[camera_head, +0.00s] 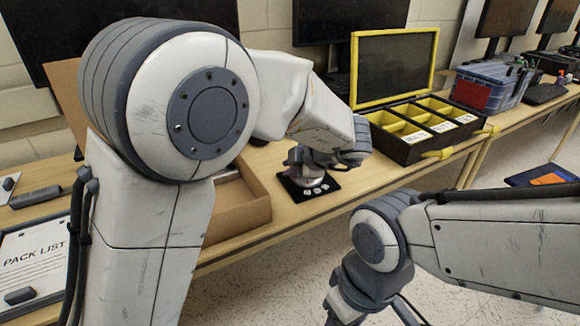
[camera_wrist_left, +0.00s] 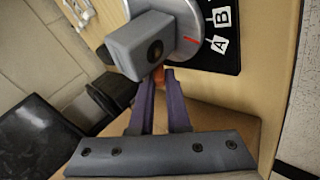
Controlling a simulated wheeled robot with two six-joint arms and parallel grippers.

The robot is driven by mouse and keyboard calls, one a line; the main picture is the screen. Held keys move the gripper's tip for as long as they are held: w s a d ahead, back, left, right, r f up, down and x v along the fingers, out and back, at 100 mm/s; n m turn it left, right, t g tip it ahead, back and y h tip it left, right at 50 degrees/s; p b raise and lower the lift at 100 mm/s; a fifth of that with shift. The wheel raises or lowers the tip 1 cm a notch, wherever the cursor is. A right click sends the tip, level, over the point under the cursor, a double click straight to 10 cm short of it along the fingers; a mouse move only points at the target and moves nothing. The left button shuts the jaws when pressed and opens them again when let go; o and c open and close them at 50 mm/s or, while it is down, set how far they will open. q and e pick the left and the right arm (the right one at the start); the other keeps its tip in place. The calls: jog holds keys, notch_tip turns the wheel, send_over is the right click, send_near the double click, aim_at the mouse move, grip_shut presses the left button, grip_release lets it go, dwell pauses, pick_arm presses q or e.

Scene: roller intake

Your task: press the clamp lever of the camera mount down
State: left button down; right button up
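The camera mount stands on a black mat with white label cards (camera_head: 322,188); in the head view its round base (camera_head: 312,181) shows under my left wrist, which hides the upper part. In the left wrist view I see its silver disc (camera_wrist_left: 188,22) with a red mark, and a grey block (camera_wrist_left: 138,46) with a dark round hole.
An open cardboard box (camera_head: 256,206) lies left of the mount. A black case with yellow trays (camera_head: 404,150) stands open to the right, with a blue bin (camera_head: 495,82) beyond. A pack list (camera_head: 32,258) lies at the left. The table's front edge is close to the mount.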

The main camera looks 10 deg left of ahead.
pick_arm(q)
jog(key=shift+s+f+n+t+y+b, duration=0.25)
jog(key=shift+f+t+b, duration=0.35)
jog(key=shift+b, duration=1.2)
jog(key=shift+s+f+n+t+y+b, duration=0.25)
jog(key=shift+t+b, duration=0.65)
jog(key=shift+b, duration=0.9)
jog(key=shift+d+t+b, duration=0.1)
jog(key=shift+t+b, duration=0.3)
jog(key=shift+b, duration=0.1)
jog(key=shift+r, duration=0.2)
